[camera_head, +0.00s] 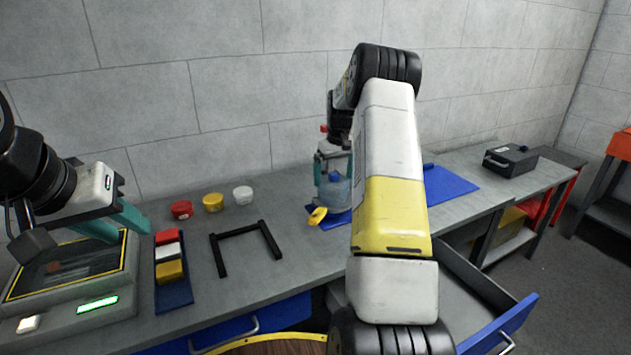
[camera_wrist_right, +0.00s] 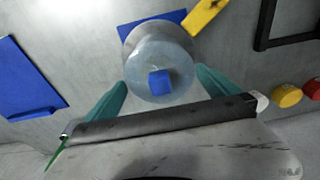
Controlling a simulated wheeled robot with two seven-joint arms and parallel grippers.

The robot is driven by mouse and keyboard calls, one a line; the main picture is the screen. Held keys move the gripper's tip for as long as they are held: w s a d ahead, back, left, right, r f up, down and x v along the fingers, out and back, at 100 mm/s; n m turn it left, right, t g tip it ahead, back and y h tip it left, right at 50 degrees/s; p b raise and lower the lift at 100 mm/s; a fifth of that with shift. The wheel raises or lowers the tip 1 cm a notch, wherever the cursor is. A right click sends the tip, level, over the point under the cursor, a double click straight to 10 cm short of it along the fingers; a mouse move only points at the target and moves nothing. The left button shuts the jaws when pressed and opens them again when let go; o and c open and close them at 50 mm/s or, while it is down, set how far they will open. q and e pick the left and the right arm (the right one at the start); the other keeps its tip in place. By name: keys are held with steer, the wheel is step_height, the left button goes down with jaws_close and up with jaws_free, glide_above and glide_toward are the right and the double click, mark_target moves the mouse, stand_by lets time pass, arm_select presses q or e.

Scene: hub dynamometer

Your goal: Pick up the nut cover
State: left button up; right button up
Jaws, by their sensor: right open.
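No part is labelled as the nut cover; the likely one is a clear, rounded, cylinder-like piece (camera_head: 338,192) with a blue block (camera_wrist_right: 160,82) at its middle. The clear piece (camera_wrist_right: 150,55) also shows in the right wrist view. My right gripper (camera_head: 333,166) is open above it, with teal fingers (camera_wrist_right: 161,78) on either side and a gap visible on each side. The arm hides part of this area in the head view. My left gripper (camera_head: 134,236) is open and empty over the machine at the left.
A yellow part (camera_head: 317,216) lies beside the clear piece. Red (camera_head: 181,210), yellow (camera_head: 213,202) and white (camera_head: 243,195) jars stand behind a black frame (camera_head: 220,257). A blue tray (camera_head: 174,294) holds coloured blocks. A black case (camera_head: 511,160) is at right; a drawer (camera_head: 500,318) stands open.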

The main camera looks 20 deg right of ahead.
steer(key=shift+c, duration=0.2)
steer(key=c, duration=1)
